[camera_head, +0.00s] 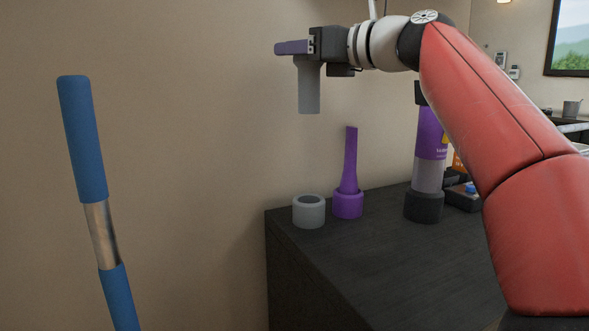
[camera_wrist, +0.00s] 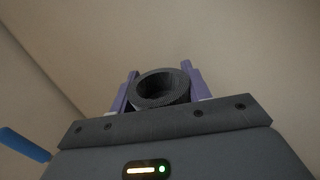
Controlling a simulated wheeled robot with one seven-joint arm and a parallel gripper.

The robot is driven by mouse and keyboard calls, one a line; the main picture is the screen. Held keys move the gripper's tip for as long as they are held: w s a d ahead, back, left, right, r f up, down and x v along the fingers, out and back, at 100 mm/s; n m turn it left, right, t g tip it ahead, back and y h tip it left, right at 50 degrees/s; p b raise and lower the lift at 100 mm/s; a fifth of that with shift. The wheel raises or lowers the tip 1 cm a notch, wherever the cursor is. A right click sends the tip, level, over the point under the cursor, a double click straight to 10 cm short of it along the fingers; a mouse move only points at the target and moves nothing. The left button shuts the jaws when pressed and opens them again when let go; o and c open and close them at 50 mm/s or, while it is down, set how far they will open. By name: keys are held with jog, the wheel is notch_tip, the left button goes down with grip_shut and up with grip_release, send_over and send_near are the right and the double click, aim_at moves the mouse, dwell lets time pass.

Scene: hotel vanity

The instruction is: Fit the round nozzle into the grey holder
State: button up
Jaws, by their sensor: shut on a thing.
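My gripper (camera_head: 293,47) has purple fingers and is shut on a grey round nozzle (camera_head: 309,88), a tube that hangs upright below the fingers. In the wrist view the nozzle (camera_wrist: 163,88) shows its open dark round end between the two fingers (camera_wrist: 160,84). The grey holder (camera_head: 309,212) is a short round cup with a dark opening, near the left corner of the dark counter. The nozzle is well above the holder, roughly in line with it in the head view, and apart from it.
A purple holder (camera_head: 348,205) with a tall purple flat nozzle (camera_head: 351,160) in it stands just right of the grey holder. Further right are a purple and grey bottle-like cylinder (camera_head: 427,170) and small items. The dark counter (camera_head: 350,260) is clear in front. A blue-gripped bar (camera_head: 84,140) stands at left.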

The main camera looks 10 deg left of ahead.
notch_tip(320, 180, down, 16)
jog(key=b, duration=0.9)
jog(key=shift+f, duration=0.25)
jog(key=o, duration=0.9)
jog(key=shift+o, duration=0.8)
jog(key=v, duration=1.2)
